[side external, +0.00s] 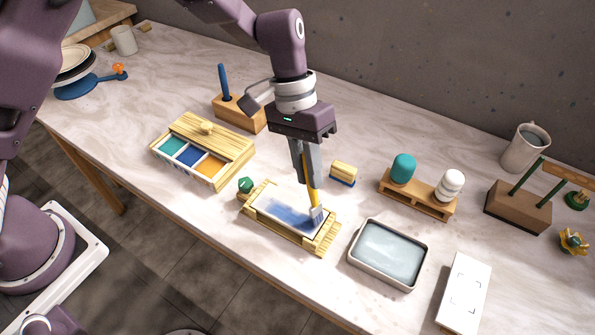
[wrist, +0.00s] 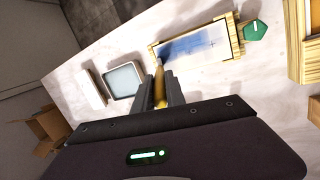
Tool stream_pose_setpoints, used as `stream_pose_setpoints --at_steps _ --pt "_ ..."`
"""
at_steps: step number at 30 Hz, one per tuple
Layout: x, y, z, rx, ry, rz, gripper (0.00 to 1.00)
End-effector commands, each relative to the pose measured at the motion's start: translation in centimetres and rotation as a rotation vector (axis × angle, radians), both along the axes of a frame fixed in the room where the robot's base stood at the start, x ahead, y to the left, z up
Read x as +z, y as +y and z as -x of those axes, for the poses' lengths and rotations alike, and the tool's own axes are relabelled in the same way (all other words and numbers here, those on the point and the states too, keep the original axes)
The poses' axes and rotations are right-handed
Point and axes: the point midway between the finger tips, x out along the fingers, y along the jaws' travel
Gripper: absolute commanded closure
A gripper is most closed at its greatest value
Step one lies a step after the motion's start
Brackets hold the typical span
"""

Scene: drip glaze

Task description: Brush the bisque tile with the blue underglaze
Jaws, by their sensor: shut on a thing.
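The bisque tile (side external: 283,213) lies in a wooden frame (side external: 268,228) near the table's front edge. It is pale with a streaky blue patch across much of it; it also shows in the wrist view (wrist: 205,44). My gripper (side external: 305,172) is shut on the yellow handle of a brush (side external: 313,195). The brush points down, its bristle end (side external: 317,214) at the tile's right end; I cannot tell whether it touches. The wrist view shows the handle (wrist: 160,88) between the fingers. The blue underglaze (side external: 189,157) sits in the middle well of a wooden box (side external: 219,145), between teal and orange.
A grey tray of pale liquid (side external: 392,250) stands right of the frame. A white card (side external: 464,290) lies farther right. A green pentagonal piece (side external: 245,184) touches or nearly touches the frame's left end. A small yellow-and-blue block (side external: 343,173) and a wooden rack (side external: 418,198) stand behind.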

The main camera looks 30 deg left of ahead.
Motion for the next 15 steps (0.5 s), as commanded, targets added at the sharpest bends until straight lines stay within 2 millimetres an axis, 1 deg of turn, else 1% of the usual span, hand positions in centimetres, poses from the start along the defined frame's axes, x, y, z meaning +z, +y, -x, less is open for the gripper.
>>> stream_pose_setpoints --at_steps 4,15 --pt "-0.1 0.0 -1.5 0.000 0.001 -0.001 1.00" --pt "0.0 3.8 -1.5 0.003 0.001 -0.001 1.00"
